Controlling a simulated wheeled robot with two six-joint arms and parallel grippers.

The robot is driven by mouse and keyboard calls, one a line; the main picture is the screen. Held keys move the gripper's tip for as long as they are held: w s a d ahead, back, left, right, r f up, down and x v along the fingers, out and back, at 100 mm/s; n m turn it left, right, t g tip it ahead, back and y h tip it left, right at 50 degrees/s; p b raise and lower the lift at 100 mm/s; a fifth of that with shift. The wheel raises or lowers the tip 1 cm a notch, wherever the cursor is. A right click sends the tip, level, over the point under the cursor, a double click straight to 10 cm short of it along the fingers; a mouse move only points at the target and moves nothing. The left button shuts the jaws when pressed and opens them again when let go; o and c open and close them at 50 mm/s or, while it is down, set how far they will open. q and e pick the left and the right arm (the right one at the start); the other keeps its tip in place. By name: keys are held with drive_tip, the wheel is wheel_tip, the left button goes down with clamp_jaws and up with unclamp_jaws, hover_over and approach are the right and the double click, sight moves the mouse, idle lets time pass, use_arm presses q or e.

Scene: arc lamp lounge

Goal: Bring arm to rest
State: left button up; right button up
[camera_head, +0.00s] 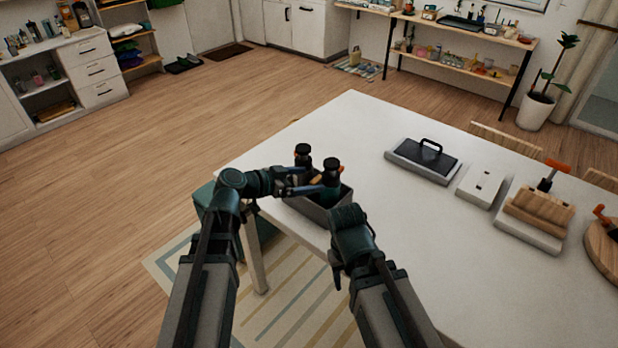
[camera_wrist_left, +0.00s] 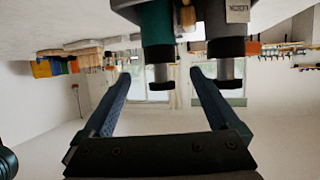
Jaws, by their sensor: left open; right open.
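My left gripper (camera_head: 314,181) is over the near left corner of the white table, at a grey bin (camera_head: 322,214) that holds dark-capped bottle-like items (camera_head: 331,172). In the left wrist view, which looks upside down, its two blue fingers (camera_wrist_left: 160,78) are spread apart with nothing clamped between them. A green item (camera_wrist_left: 157,45) and a grey item (camera_wrist_left: 226,45) with dark ends stand just beyond the fingers; I cannot tell whether they touch. My right gripper (camera_head: 336,272) hangs low at the table's near edge, partly hidden by its own wrist, and appears empty.
The white table (camera_head: 400,240) has bare room in its middle. A black-handled grey case (camera_head: 422,160), a white box (camera_head: 480,187) and a wooden block with an orange-handled tool (camera_head: 540,208) sit to the right. A striped rug (camera_head: 275,318) and teal box (camera_head: 207,215) lie below left.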

use_arm(q)
drive_tip(key=s+a+f+n+g+y, duration=0.4)
drive_tip(key=s+a+f+n+y, duration=0.1)
drive_tip(key=s+f, duration=0.25)
drive_tip(key=s+a+f+n+g+y, duration=0.4)
drive_tip(key=s+a+f+n+y, duration=0.15)
drive_tip(key=s, duration=0.25)
drive_tip(key=s+d+m+g+y, duration=0.1)
drive_tip(key=s+d+m, duration=0.3)
drive_tip(key=d, duration=0.6)
drive_tip(key=shift+s+d+f, duration=0.3)
drive_tip(key=shift+s, duration=0.45)
drive_tip(key=shift+s, duration=0.1)
